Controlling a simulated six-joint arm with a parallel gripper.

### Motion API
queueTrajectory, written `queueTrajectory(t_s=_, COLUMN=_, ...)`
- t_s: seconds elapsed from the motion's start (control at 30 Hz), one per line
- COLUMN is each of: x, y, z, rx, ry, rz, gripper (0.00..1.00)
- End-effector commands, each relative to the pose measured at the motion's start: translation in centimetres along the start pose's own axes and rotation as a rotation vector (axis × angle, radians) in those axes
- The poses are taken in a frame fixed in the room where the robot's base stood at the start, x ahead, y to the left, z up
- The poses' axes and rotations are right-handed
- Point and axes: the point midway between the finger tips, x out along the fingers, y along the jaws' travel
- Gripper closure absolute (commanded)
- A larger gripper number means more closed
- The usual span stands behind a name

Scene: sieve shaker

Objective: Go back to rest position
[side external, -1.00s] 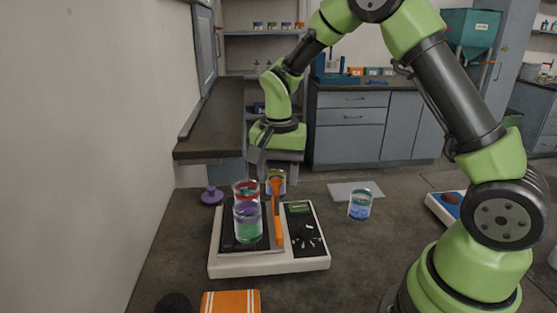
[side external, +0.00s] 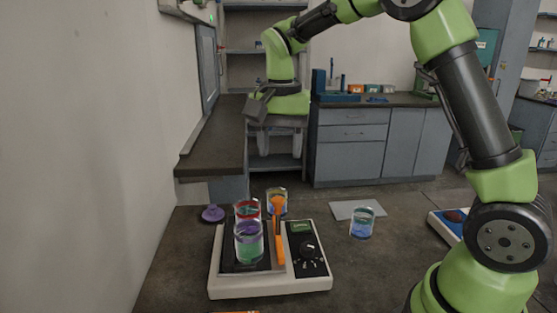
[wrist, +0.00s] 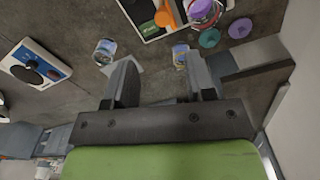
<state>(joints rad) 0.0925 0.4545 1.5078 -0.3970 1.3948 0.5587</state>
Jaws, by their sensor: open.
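My gripper (wrist: 161,82) is open and empty, with its two dark fingers apart in the wrist view. In the side external view it hangs high above the bench, behind and above the sieve shaker (side external: 240,287). The shaker is white with a dark control panel and an orange arm (side external: 279,235) beside its jars.
A yellow-and-blue jar (side external: 277,203) stands behind the shaker. A blue jar (side external: 362,224) is right of it, near a pale sheet (side external: 356,208). A purple lid (side external: 212,214) lies at left. A white-and-blue device (side external: 440,229) is near my base. A wall is at left.

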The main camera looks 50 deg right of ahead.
Motion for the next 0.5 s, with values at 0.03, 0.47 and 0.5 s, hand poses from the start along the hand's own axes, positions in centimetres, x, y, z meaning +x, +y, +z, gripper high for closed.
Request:
queueTrajectory(t_s=0.03, x=0.0, y=0.0, z=0.0, rx=0.000, ry=0.000, rz=0.000, gripper=0.50)
queueTrajectory(t_s=0.47, x=-6.1, y=4.8, z=6.1, rx=-0.281, ry=0.106, rz=-0.236, gripper=0.50)
queueTrajectory(t_s=0.5, x=-6.6, y=5.6, z=7.0, rx=-0.323, ry=0.127, rz=-0.271, gripper=0.50)
